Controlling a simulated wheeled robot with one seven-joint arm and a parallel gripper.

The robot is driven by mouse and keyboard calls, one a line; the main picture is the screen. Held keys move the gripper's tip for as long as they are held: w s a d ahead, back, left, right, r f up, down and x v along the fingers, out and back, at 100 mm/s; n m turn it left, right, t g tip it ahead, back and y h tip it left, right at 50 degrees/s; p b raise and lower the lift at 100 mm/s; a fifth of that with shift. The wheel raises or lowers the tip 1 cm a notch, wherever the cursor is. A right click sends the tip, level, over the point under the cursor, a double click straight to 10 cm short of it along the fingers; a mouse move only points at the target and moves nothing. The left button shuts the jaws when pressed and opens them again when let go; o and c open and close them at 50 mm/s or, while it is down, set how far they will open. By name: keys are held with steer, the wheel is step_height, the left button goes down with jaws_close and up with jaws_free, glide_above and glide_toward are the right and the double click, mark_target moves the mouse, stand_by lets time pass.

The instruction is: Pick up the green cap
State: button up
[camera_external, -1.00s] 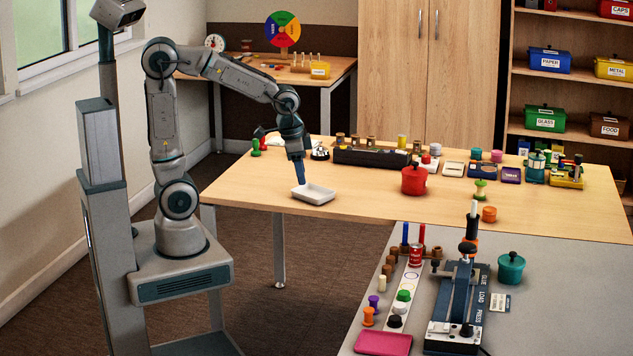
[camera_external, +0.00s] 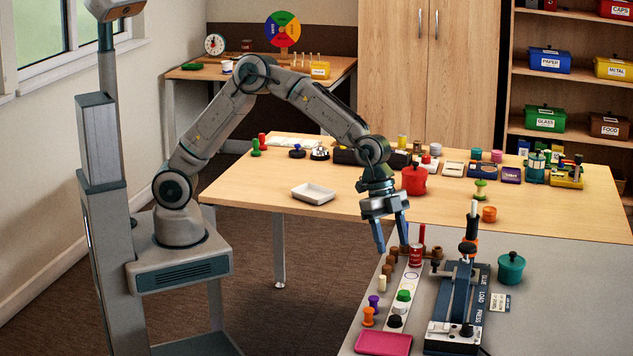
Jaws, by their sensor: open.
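The green cap (camera_external: 403,296) sits on the white strip on the grey table, just behind a white cap (camera_external: 400,308). My gripper (camera_external: 391,249) is open and empty, its two fingers pointing down. The fingers partly cover the small pegs behind the strip.
A red can (camera_external: 416,256) stands close to my right finger. A tall glue press (camera_external: 462,285) is right of the strip. A purple piece (camera_external: 373,302), an orange piece (camera_external: 368,316) and a pink pad (camera_external: 383,342) lie left and in front. A white tray (camera_external: 303,193) is on the wooden table.

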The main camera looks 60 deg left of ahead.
mark_target(403, 292)
steer(key=x, duration=1.1)
steer(key=shift+w+f, duration=0.1)
steer(key=shift+f, duration=0.25)
steer(key=c, duration=1.1)
